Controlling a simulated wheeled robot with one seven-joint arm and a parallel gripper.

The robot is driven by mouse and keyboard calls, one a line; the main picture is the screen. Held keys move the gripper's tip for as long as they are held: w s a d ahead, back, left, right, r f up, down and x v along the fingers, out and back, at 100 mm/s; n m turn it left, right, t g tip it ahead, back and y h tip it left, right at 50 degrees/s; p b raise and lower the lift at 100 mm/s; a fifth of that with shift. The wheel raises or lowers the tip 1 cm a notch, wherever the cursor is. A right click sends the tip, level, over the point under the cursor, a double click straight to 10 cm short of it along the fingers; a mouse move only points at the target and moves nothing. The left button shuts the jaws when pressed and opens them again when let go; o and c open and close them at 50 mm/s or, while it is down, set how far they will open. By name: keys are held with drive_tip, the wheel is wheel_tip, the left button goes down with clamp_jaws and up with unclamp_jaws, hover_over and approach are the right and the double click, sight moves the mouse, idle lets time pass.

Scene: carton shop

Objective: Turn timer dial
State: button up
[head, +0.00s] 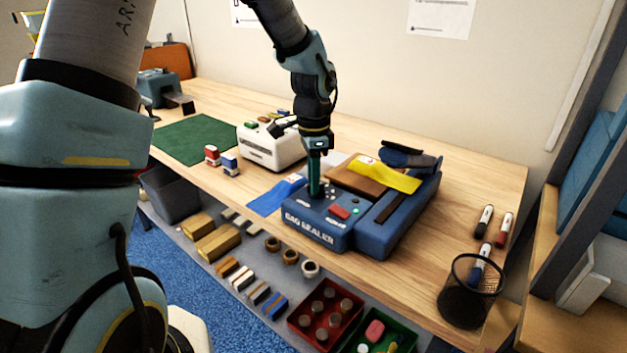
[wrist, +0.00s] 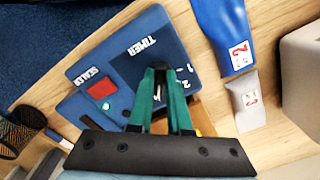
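The blue bag sealer (head: 318,232) stands on the wooden bench in the head view. Its top panel, marked TIMER and SEALER, shows in the wrist view (wrist: 122,62). My gripper (head: 315,190) points straight down at the left part of this panel. In the wrist view its green fingers (wrist: 161,72) come close together over the timer scale, beside the digits 1 and 2. The dial is mostly hidden by the fingers. A small dark and light part shows between them; I cannot tell whether they grip it. A red switch (head: 339,212) and a green light (head: 355,211) are on the panel.
A yellow bag (head: 385,174) and a brown piece lie on the sealer's rear. A white machine (head: 268,147) and blue bag (head: 275,197) are close by on the left. A black mesh cup (head: 470,292) and markers are at right. The bench between is clear.

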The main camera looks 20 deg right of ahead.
drive_tip(key=o, duration=0.5)
drive_tip(key=shift+c, duration=0.2)
wheel_tip(320, 180, up, 11)
drive_tip(key=b, duration=0.2)
drive_tip(key=shift+f, duration=0.1)
